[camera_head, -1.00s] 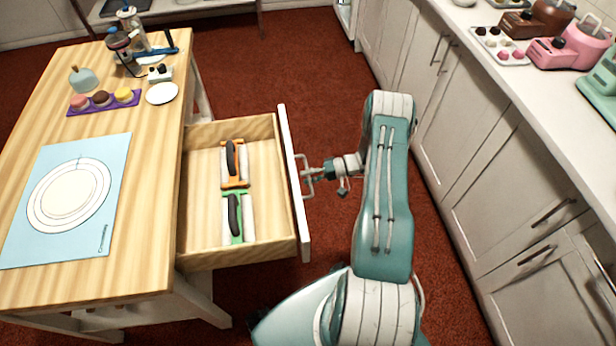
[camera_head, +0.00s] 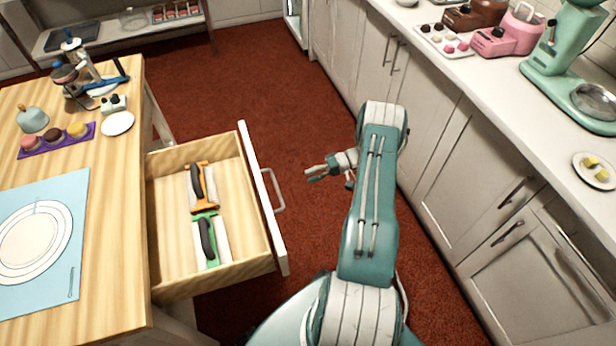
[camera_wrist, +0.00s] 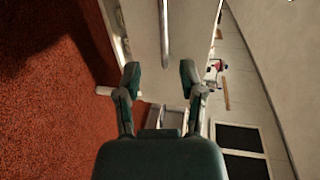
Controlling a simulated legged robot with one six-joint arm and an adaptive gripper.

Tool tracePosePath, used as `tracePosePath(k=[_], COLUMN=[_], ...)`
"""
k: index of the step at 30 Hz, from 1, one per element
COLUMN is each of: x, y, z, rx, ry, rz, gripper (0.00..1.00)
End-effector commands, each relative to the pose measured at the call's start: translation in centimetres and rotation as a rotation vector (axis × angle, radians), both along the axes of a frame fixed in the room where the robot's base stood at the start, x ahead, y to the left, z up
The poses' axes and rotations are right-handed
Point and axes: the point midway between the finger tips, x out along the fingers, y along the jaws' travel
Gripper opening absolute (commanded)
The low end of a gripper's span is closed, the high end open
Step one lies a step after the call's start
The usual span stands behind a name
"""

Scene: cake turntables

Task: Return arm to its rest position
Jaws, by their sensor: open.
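My gripper (camera_head: 314,173) is open and empty, held over the red floor to the right of the open drawer. It is apart from the drawer's metal handle (camera_head: 271,190). The wooden drawer (camera_head: 168,250) with a white front stands pulled out from the table. In it lie an orange tool with a dark handle (camera_head: 199,183) and a green one with a dark handle (camera_head: 209,240). In the wrist view, the two fingers (camera_wrist: 158,82) are spread, and a metal bar, likely the handle (camera_wrist: 165,35), shows beyond them.
The wooden table (camera_head: 115,200) is at left, with a blue mat (camera_head: 70,275), a purple tray (camera_head: 40,149) and a white plate (camera_head: 118,123). White cabinets (camera_head: 430,150) with a counter of pink and green mixers line the right. The red floor (camera_head: 250,85) between is clear.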

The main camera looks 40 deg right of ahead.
Motion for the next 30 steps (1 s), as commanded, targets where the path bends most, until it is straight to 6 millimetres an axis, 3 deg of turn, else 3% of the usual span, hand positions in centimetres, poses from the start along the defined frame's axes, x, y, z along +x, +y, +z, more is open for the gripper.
tracePosePath(k=[10, 14, 21, 30], x=[0.0, 0.6, 2.8, 3.4], y=[0.0, 0.4, 3.2, 8.1], z=[0.0, 1.5, 9.0, 18.4], rx=[0.0, -0.025, -0.181, -0.417], ry=[0.0, 0.015, 0.11, 0.206], rz=[0.0, 0.026, 0.145, 0.254], gripper=[0.51, 0.51, 0.51, 0.51])
